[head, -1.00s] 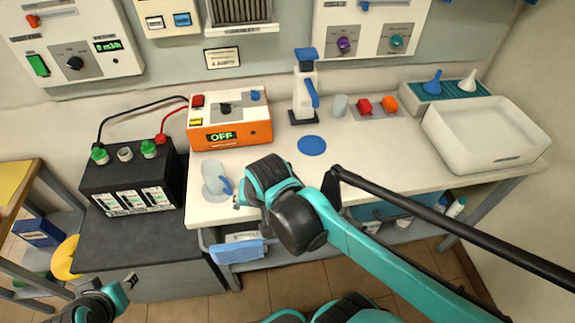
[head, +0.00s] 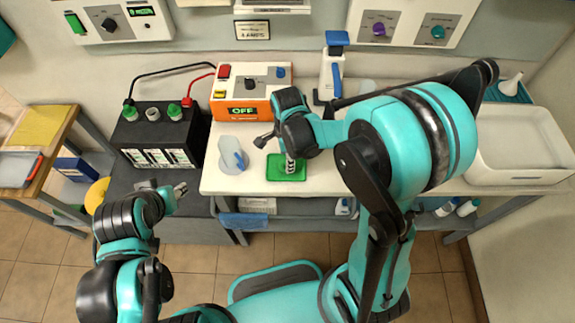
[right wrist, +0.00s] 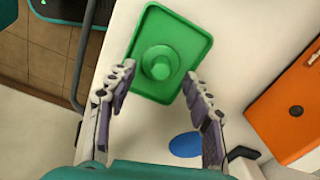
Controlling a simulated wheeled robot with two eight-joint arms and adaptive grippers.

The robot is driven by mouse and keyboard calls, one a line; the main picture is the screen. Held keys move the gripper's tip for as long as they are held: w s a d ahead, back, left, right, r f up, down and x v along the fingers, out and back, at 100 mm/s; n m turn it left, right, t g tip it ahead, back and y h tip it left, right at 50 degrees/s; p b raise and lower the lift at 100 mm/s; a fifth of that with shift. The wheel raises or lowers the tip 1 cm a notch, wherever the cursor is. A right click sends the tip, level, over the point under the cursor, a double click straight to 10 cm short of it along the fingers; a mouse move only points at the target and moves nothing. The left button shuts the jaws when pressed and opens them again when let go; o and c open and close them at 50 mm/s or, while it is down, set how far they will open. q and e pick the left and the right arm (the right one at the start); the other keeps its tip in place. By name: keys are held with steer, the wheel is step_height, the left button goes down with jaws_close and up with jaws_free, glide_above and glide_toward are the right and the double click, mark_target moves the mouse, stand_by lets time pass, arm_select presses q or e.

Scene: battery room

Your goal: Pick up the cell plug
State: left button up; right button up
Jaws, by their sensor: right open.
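In the right wrist view a round green plug (right wrist: 160,64) stands in the middle of a green tray (right wrist: 146,22). The tray also shows near the table's front edge in the head view (head: 273,176), where my right gripper covers part of it. My right gripper (right wrist: 157,79) is open, its two fingers spread to either side of the plug, apart from it. It also shows in the head view (head: 291,163). The black battery (head: 155,137) at left has green caps on its outer tops and a grey middle one. My left gripper (head: 179,189) hangs in front of the battery; its jaw opening is unclear.
A clear jug (head: 232,157) stands just left of the tray. The orange charger (head: 241,104), reading OFF, is behind. A blue disc (right wrist: 186,145) lies near the tray. A white basin (head: 518,176) is at right. My right arm hides much of the right tabletop.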

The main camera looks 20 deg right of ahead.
step_height(320, 180, down, 4)
steer(key=shift+w+r+b, duration=0.1)
steer(key=shift+r+b, duration=0.15)
steer(key=shift+b, duration=0.2)
steer(key=shift+r, duration=0.1)
steer(key=c, duration=0.5)
